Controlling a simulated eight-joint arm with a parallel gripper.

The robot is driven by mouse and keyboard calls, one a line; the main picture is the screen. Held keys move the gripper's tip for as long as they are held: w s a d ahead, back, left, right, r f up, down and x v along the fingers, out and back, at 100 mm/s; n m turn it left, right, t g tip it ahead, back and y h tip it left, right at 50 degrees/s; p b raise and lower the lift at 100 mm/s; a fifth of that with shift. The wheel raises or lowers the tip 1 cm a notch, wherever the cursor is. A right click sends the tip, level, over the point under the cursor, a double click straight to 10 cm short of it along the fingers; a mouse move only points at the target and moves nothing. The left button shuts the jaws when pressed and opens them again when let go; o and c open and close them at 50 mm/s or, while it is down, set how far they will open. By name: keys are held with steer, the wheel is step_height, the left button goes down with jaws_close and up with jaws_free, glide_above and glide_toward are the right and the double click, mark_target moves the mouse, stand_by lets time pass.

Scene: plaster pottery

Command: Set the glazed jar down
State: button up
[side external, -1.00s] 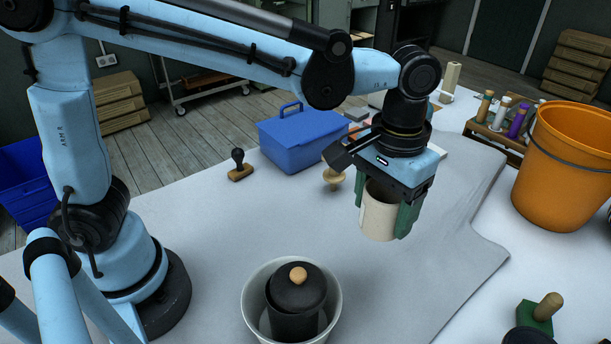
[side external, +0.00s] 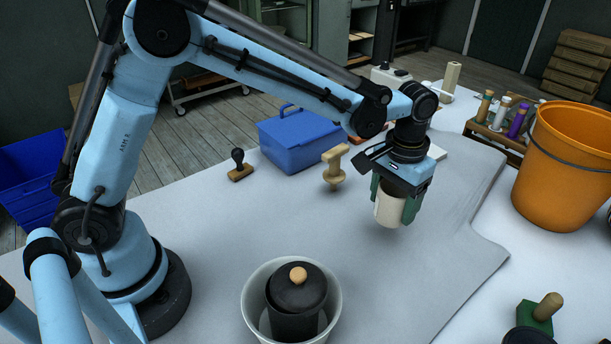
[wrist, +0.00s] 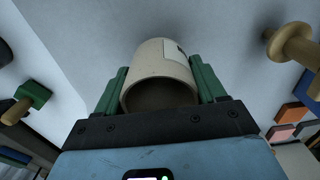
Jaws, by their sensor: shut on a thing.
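The glazed jar (side external: 389,208) is a cream-coloured cylinder, upright, in the side external view. My gripper (side external: 397,201) is shut on it, with a green finger on each side. The jar appears to be held a little above the grey cloth, with a faint shadow below; the exact gap is hard to tell. In the wrist view the jar (wrist: 160,70) sits between the green fingers of my gripper (wrist: 160,90), its open dark mouth facing the camera and a pale label on its wall.
A white bucket (side external: 249,312) holding a dark lidded jar (side external: 297,290) stands at the front. A wooden stamp (side external: 334,170), a dark-handled stamp (side external: 239,166) and a blue box (side external: 300,142) are behind. An orange bucket (side external: 562,170) stands right. The cloth (side external: 440,270) around the jar is clear.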

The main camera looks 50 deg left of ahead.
mark_target(390, 216)
steer(key=shift+f, duration=2.05)
steer(key=shift+f, duration=0.15)
steer(key=o, duration=1.1)
steer(key=shift+o, duration=0.2)
step_height(390, 216, up, 12)
steer(key=s+a+t, duration=0.7)
steer(key=s+a, duration=0.7)
steer(key=shift+s+a+r, duration=0.2)
steer(key=shift+s+a, duration=0.05)
steer(key=shift+a, duration=0.05)
